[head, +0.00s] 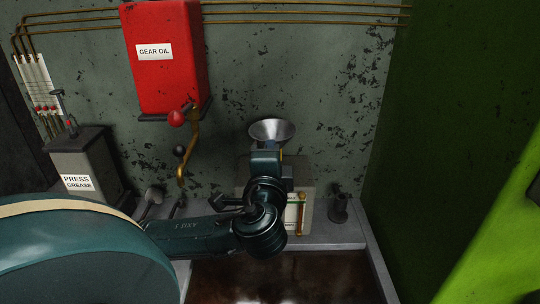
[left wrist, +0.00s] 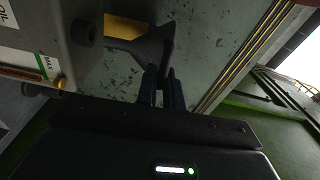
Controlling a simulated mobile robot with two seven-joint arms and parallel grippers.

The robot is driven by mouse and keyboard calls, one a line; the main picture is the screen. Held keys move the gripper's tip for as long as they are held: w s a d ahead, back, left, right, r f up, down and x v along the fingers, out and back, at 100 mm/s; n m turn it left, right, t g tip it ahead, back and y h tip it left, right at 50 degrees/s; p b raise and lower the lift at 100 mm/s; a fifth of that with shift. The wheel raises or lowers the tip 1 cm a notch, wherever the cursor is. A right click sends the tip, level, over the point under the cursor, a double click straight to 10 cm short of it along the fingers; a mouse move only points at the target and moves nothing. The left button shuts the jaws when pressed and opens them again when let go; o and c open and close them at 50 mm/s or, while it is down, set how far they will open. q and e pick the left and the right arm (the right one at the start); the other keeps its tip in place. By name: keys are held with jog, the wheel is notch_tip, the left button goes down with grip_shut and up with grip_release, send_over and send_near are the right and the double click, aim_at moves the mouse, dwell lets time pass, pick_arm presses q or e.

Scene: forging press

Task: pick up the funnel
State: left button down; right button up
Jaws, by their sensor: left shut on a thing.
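The funnel (head: 272,130) is a metal cone with its wide mouth up, above the pale oil tank (head: 306,190). My left gripper (head: 270,148) is shut on the funnel and hides its lower part in the head view. In the left wrist view the funnel (left wrist: 150,46) is dark and sits between the fingertips (left wrist: 163,80). Its narrow end points towards a dark round neck (left wrist: 83,32) on the tank; I cannot tell whether they touch. My right gripper is not in view.
A red gear oil box (head: 165,85) hangs on the wall, with a red-handled tap (head: 177,118) below it. A press grease box (head: 85,165) stands at left. A dark cup-like fitting (head: 339,207) stands on the grey ledge (head: 345,236) right of the tank.

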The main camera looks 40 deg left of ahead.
pick_arm(q)
notch_tip(320, 180, up, 10)
jog(key=shift+r+p, duration=0.25)
jog(key=shift+p, duration=0.2)
jog(key=shift+r, duration=2.05)
